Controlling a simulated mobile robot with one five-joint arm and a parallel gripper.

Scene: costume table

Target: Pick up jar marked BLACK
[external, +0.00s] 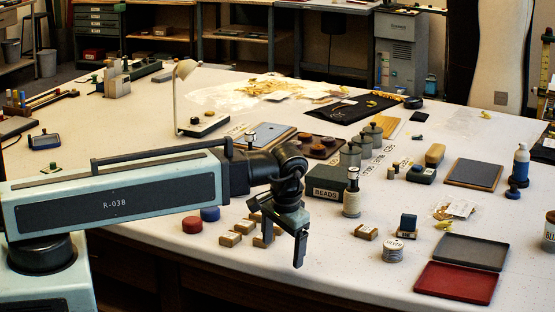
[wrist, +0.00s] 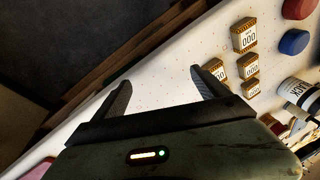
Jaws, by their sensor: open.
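A white jar (wrist: 296,89) with a dark end and black lettering, of which I read "ACK", lies within the right edge of the wrist view. I cannot pick it out in the external view; my arm may hide it there. My gripper (external: 276,240) hangs over the front part of the table in the external view. In the wrist view my gripper (wrist: 161,76) has its fingers spread, with nothing between them. The jar is to the right of the fingers and clear of them.
A blue disc (wrist: 293,42) and a red disc (wrist: 299,8) are close by.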

